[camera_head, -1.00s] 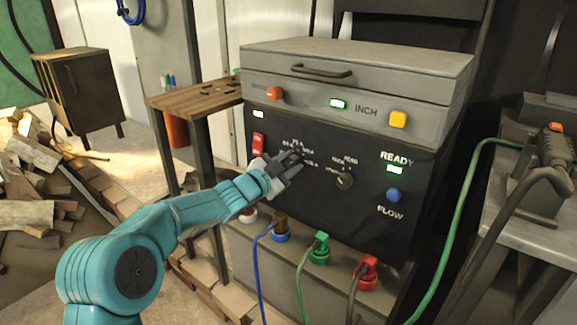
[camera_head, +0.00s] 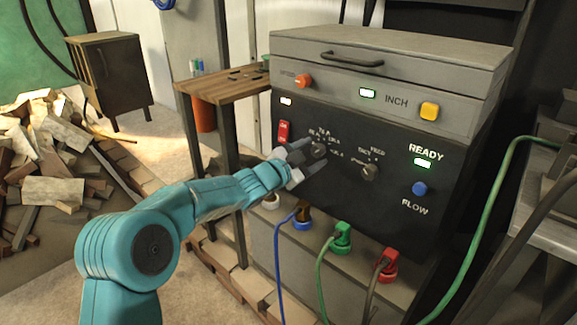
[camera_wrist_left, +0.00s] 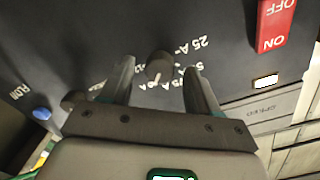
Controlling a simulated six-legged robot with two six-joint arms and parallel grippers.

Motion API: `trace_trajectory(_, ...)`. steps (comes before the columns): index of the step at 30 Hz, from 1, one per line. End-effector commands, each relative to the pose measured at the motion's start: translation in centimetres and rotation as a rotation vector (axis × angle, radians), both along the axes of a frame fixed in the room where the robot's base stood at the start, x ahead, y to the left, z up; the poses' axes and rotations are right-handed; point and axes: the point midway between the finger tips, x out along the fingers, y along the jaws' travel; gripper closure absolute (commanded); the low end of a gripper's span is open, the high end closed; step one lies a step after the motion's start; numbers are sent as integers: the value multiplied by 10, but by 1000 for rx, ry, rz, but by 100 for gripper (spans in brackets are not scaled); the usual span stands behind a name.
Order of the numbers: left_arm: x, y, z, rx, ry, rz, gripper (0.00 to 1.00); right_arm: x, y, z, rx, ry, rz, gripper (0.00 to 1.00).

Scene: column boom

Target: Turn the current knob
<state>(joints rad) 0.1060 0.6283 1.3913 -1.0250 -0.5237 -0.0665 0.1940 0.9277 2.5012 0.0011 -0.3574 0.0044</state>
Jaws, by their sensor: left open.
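The current knob (camera_head: 318,150) is a small dark dial on the front of the welding machine, ringed by white ampere marks. It also shows in the left wrist view (camera_wrist_left: 159,66), with a white pointer line. My left gripper (camera_head: 312,158) is open at the panel, with its fingers on either side of this knob. In the left wrist view the left gripper (camera_wrist_left: 160,82) shows gaps between both fingers and the knob. Whether the fingertips touch the panel, I cannot tell. My right gripper is not in view.
A second knob (camera_head: 370,172) and a blue button (camera_head: 419,188) sit to the right on the panel. A red switch (camera_head: 283,131) is to the left. Plugged cables, including a green plug (camera_head: 341,238), come out below. A wooden table (camera_head: 228,86) stands to the left.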

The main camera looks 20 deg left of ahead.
Motion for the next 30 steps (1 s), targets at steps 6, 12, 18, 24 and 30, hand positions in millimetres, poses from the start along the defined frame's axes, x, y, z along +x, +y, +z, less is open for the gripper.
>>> trace_trajectory(6,-48,19,3,-1,1,3,39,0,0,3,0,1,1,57)
trace_trajectory(12,-97,38,5,-1,0,4,39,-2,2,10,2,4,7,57)
trace_trajectory(18,-128,50,4,0,0,2,39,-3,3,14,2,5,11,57)
trace_trajectory(24,-140,53,3,0,-2,0,39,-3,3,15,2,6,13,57)
trace_trajectory(30,-140,53,3,1,-1,-1,39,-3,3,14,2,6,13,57)
